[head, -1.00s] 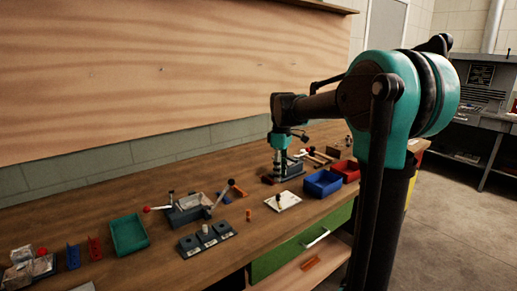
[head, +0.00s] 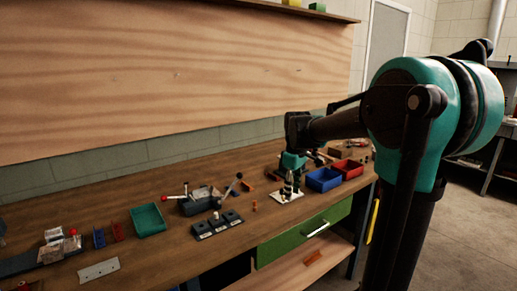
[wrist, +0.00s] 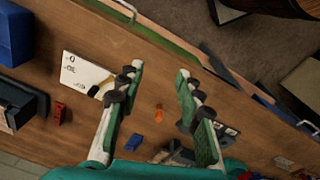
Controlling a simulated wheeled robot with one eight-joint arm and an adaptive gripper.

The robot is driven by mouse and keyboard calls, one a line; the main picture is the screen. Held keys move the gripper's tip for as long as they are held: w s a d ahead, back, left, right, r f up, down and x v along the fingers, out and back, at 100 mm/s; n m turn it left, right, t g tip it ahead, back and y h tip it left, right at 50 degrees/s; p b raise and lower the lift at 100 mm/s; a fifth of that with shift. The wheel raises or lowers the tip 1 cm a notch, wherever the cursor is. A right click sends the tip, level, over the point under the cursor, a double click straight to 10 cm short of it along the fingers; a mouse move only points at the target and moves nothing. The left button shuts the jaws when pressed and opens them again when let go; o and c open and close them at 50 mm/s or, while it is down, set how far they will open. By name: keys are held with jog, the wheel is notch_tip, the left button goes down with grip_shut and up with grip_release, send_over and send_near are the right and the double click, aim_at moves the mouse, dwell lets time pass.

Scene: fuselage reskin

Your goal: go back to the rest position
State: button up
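My gripper (head: 291,178) hangs from my teal and black arm above the right-middle part of the wooden workbench in the head view. In the wrist view its two fingers (wrist: 159,72) are spread wide apart with nothing between the tips, so it is open and empty. A white plate (wrist: 82,72) with a dark and cream object on it lies on the bench beside the left finger. The plate also shows under my gripper in the head view (head: 280,198). A small orange piece (wrist: 159,114) appears in the gap between the fingers, down on the bench.
A blue bin (head: 324,180) and a red bin (head: 347,168) stand right of my gripper. A lever fixture (head: 200,203), a dark block with posts (head: 217,226) and a green tray (head: 150,220) stand left. A green drawer (head: 300,238) is below the bench edge.

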jog(key=s+d+f+m+t, duration=0.1)
jog(key=s+d+f+m, duration=0.2)
jog(key=s+f+m, duration=0.2)
jog(key=s+d+f+m+t, duration=0.2)
jog(key=s+d+f+m, duration=0.2)
jog(key=s+f, duration=0.8)
jog(key=s+m, duration=0.1)
jog(key=s, duration=0.3)
jog(key=shift+m+t, duration=0.3)
